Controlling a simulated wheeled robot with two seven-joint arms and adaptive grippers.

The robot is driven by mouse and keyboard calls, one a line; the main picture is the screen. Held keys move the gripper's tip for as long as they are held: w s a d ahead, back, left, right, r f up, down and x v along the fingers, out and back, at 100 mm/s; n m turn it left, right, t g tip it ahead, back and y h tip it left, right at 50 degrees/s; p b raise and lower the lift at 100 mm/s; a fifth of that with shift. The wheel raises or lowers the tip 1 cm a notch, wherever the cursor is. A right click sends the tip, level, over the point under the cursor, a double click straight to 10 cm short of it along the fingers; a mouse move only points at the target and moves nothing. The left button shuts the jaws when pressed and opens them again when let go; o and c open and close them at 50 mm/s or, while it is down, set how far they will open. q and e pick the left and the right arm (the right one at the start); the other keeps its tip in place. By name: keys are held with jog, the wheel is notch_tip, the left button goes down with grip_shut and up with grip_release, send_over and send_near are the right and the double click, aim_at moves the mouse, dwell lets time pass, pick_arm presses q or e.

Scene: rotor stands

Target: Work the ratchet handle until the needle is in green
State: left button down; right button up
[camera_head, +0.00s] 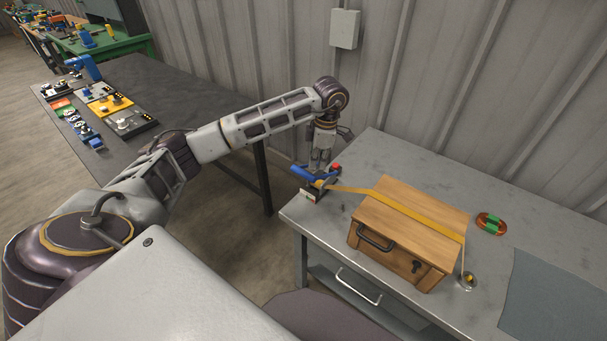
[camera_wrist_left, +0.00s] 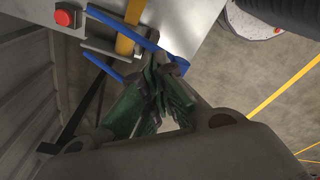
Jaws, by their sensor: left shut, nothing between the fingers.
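The ratchet (camera_head: 314,191) with its blue handle (camera_head: 303,173) sits at the left end of the grey metal table. A small pale plate, perhaps the gauge, shows on its front; I cannot make out a needle or green zone. The blue handle also shows in the left wrist view (camera_wrist_left: 136,37), its bar at my fingertips. My left gripper (camera_head: 319,169) points down over the ratchet. Its green fingers (camera_wrist_left: 167,72) are shut with nothing between them; whether they touch the handle I cannot tell. A yellow strap (camera_head: 400,207) runs from the ratchet over a wooden box (camera_head: 395,243).
A red button (camera_head: 336,167) is beside the ratchet and shows in the wrist view (camera_wrist_left: 64,17). A bundled orange-and-green strap (camera_head: 490,223) and a grey mat (camera_head: 553,297) lie right of the box. A dark table (camera_head: 190,104) with several devices stands left, across a gap.

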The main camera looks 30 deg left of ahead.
pick_arm(q)
jog(key=shift+w+d+r, duration=0.1)
jog(key=shift+d+r, duration=0.05)
jog(key=shift+r, duration=1.25)
jog(key=shift+r, duration=0.15)
